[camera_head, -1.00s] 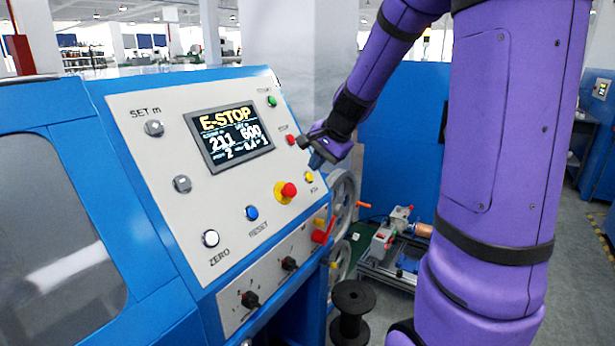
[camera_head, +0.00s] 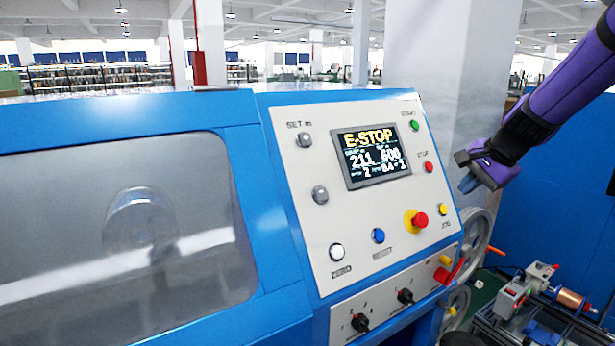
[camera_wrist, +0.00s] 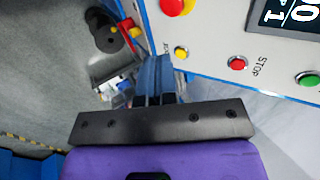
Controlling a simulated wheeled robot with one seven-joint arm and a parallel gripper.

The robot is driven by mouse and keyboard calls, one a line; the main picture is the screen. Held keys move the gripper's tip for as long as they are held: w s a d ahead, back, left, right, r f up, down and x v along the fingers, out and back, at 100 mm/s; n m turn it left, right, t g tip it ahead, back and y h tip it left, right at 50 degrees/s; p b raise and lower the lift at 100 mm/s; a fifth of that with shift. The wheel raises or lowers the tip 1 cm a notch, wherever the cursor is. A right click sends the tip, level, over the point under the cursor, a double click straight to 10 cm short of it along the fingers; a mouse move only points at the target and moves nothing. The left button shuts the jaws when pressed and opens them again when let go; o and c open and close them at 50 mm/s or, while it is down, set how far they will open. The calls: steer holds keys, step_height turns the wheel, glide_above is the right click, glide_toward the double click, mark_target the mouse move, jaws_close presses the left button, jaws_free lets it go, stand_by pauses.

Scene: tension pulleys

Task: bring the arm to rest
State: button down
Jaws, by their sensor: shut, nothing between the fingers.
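My purple arm (camera_head: 575,85) reaches in from the upper right in the head view. My gripper (camera_head: 468,184) is shut and empty, just right of the panel's right edge, beside the red STOP button (camera_head: 429,167) and yellow JOG button (camera_head: 442,209). It seems apart from the panel. In the wrist view the blue fingers (camera_wrist: 154,76) are together. The white control panel (camera_head: 310,235) has a screen (camera_head: 372,158) reading E-STOP, and a red emergency knob (camera_head: 420,220) on a yellow base.
The blue machine (camera_head: 60,130) with a grey window (camera_head: 110,230) fills the left. A handwheel (camera_head: 478,240) stands right of the panel below my gripper. A frame with a copper spool (camera_head: 571,298) is at lower right. A pillar (camera_head: 435,60) stands behind.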

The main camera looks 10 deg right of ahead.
steer(key=s+a+r+n+h, duration=0.1)
steer(key=s+a+r+n, duration=0.1)
steer(key=s+a+n, duration=0.5)
steer(key=s+a+r+n+h, duration=0.1)
steer(key=s+a+n, duration=0.6)
steer(key=s, duration=0.8)
steer(key=shift+s+a+r+g, duration=0.3)
steer(key=shift+s+a+r, duration=0.1)
steer(key=shift+a+r, duration=0.35)
steer(key=c, duration=1.8)
jaws_free()
